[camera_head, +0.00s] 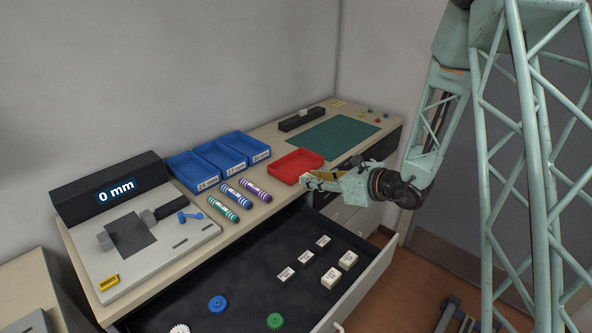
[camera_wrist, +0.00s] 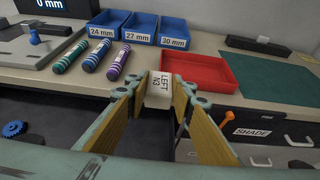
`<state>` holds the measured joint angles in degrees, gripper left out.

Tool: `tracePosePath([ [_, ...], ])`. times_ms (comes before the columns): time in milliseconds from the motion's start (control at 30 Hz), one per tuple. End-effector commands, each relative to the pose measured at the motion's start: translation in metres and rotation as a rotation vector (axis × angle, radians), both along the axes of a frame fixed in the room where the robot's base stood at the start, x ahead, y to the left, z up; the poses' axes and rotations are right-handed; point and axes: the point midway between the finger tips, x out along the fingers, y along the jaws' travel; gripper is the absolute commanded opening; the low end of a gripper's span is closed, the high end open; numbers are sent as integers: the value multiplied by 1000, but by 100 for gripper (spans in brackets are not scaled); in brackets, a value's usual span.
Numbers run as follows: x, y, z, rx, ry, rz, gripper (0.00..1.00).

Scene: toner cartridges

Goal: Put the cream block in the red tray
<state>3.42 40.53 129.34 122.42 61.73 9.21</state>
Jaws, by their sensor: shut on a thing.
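My gripper (camera_wrist: 159,95) is shut on a cream block (camera_wrist: 159,87) marked "LEFT N3", seen between the fingertips in the wrist view. In the head view my gripper (camera_head: 318,180) is above the front edge of the bench, at the right of the open drawer; the held block is hard to make out there. The red tray (camera_head: 297,166) sits empty on the bench just beyond my gripper. In the wrist view the red tray (camera_wrist: 200,82) lies beyond and to the right of the block, and the block is apart from it.
Blue bins (camera_head: 219,157) labelled 24, 27 and 30 mm stand left of the tray. Three striped cylinders (camera_head: 240,194) lie before them. A green mat (camera_head: 333,137) is behind. The open drawer (camera_head: 250,270) holds white blocks (camera_head: 331,276) and gears. A gauge (camera_head: 130,235) reads 0 mm.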

Motion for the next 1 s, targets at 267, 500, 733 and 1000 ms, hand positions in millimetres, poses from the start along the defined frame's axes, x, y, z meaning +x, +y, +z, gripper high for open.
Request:
tracePosePath([
  [267,0,3,2,0,0,-1,13],
  [500,1,4,1,0,0,-1,13],
  [733,15,12,-1,-1,-1,-1,13],
  [1000,51,33,-4,1,-1,0,13],
])
